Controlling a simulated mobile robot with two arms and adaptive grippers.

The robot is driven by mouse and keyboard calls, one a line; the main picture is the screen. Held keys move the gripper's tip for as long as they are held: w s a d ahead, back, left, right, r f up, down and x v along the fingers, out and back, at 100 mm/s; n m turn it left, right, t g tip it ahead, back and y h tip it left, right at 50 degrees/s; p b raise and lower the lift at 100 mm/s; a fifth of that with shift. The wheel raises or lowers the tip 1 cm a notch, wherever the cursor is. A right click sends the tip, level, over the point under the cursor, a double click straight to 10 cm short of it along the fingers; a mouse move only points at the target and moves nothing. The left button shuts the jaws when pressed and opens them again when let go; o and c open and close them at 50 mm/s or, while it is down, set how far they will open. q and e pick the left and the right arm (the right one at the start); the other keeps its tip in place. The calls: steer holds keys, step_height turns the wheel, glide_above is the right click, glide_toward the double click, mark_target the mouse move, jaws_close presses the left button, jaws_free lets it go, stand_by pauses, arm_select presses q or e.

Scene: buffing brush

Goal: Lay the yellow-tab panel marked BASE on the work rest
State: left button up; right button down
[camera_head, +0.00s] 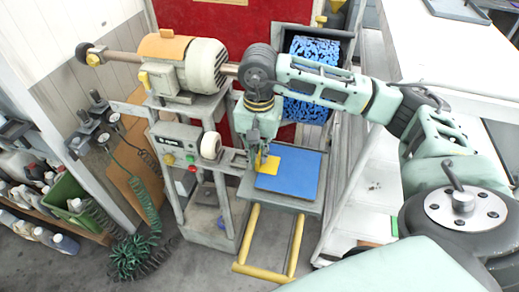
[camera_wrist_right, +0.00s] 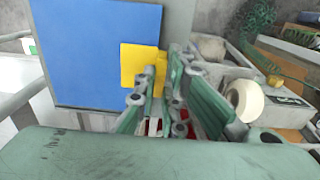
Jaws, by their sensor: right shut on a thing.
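A flat blue panel (camera_head: 292,172) with a yellow tab (camera_head: 270,163) is over the grey work rest (camera_head: 282,201) in the head view. The rest's grey border shows along the panel's near edge. The panel looks level; I cannot tell whether it touches the rest or is just above it. My right gripper (camera_head: 262,158) points down and is shut on the yellow tab at the panel's left side. The wrist view shows the blue panel (camera_wrist_right: 95,50), the tab (camera_wrist_right: 138,64) and the fingers (camera_wrist_right: 163,85) at the tab. No BASE marking is readable. My left gripper is out of view.
A grinder motor (camera_head: 200,66) with an orange cover stands behind left, above a control box (camera_head: 178,145). Yellow rails (camera_head: 297,245) extend towards me. A white shelf (camera_head: 365,190) stands to the right.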

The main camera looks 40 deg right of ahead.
steer(key=shift+s+f, duration=0.15)
steer(key=shift+f, duration=0.1)
steer(key=c, duration=2.1)
jaws_free()
steer(key=shift+o, duration=1.3)
steer(key=shift+r, duration=0.1)
step_height(320, 180, up, 6)
steer(key=b, duration=0.3)
steer(key=shift+r, duration=0.15)
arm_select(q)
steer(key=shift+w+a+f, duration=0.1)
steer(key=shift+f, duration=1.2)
arm_select(e)
steer(key=shift+r, duration=2.8)
